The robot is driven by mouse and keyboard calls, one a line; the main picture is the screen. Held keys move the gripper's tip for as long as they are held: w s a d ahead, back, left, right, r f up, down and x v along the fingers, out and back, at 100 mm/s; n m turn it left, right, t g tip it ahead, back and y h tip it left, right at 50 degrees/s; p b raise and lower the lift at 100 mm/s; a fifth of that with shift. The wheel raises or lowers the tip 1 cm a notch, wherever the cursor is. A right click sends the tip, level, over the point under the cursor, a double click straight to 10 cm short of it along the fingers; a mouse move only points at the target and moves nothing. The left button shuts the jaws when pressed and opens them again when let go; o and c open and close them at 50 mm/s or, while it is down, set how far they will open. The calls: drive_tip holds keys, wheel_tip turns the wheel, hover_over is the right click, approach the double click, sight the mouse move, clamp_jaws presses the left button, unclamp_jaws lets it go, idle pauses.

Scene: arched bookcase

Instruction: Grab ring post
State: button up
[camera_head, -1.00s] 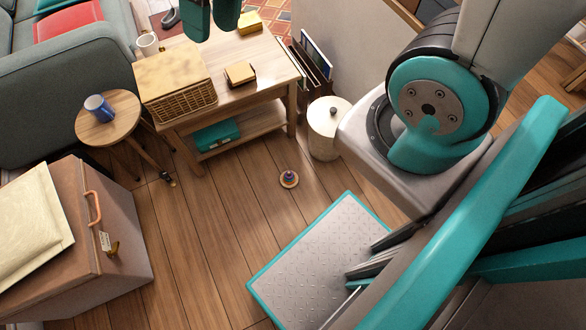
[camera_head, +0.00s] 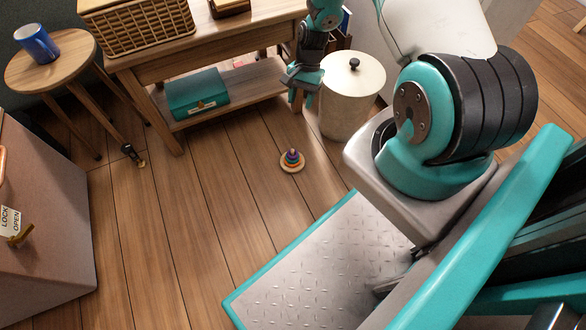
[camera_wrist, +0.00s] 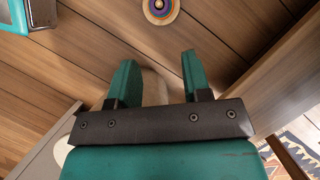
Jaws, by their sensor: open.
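The ring post (camera_head: 292,161) is a small stack of coloured rings on a pale round base. It stands upright on the wooden floor, in front of the table and left of the white bin. In the wrist view the ring post (camera_wrist: 159,9) shows from above at the top edge, partly cut off. My gripper (camera_head: 304,88) hangs in front of the table, above and apart from the ring post. In the wrist view its two teal fingers (camera_wrist: 158,72) are spread with nothing between them.
A white lidded bin (camera_head: 352,95) stands close right of my gripper. The table's lower shelf (camera_head: 240,92) holds a teal box (camera_head: 197,93). Floor around the ring post is clear.

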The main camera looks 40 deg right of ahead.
drive_tip(key=b+x, duration=0.6)
drive_tip(key=x, duration=0.6)
drive_tip(key=shift+s+f, duration=0.1)
drive_tip(key=shift+f, duration=0.35)
drive_tip(key=b+x, duration=0.4)
drive_tip(key=x, duration=0.1)
drive_tip(key=shift+d+f+b, duration=0.1)
drive_tip(key=shift+f+b, duration=0.05)
drive_tip(key=shift+b, duration=0.2)
clamp_jaws()
